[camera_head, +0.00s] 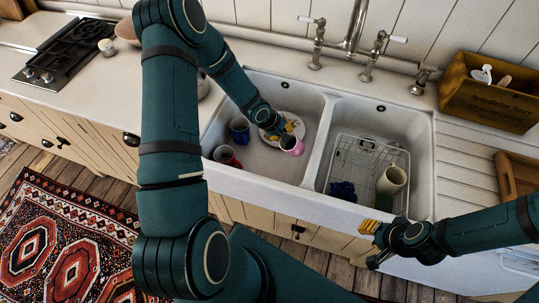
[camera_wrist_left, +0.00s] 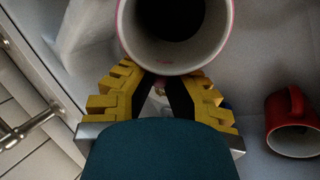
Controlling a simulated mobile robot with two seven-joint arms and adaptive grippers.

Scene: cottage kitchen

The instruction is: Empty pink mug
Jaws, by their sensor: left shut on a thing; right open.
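The pink mug (camera_head: 292,146) is over the left sink basin (camera_head: 262,160). My left gripper (camera_head: 284,138) is shut on it. In the left wrist view the mug (camera_wrist_left: 225,25) shows a round pale rim with a pink edge, between the yellow fingers of my left gripper (camera_wrist_left: 160,88). Its inside is dark toward the bottom, and I cannot tell whether anything is in it. In the head view its mouth is hard to make out. My right gripper (camera_head: 371,245) is open and empty in front of the sink's right basin.
A blue mug (camera_head: 239,126), a red mug (camera_head: 229,160) and a white plate (camera_head: 293,121) are in the left basin. The right basin has a wire rack (camera_head: 345,150), a cream cup (camera_head: 392,180) and a dark blue item (camera_head: 343,191). The faucet (camera_head: 352,38) stands behind; a wooden box (camera_head: 490,95) is at right.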

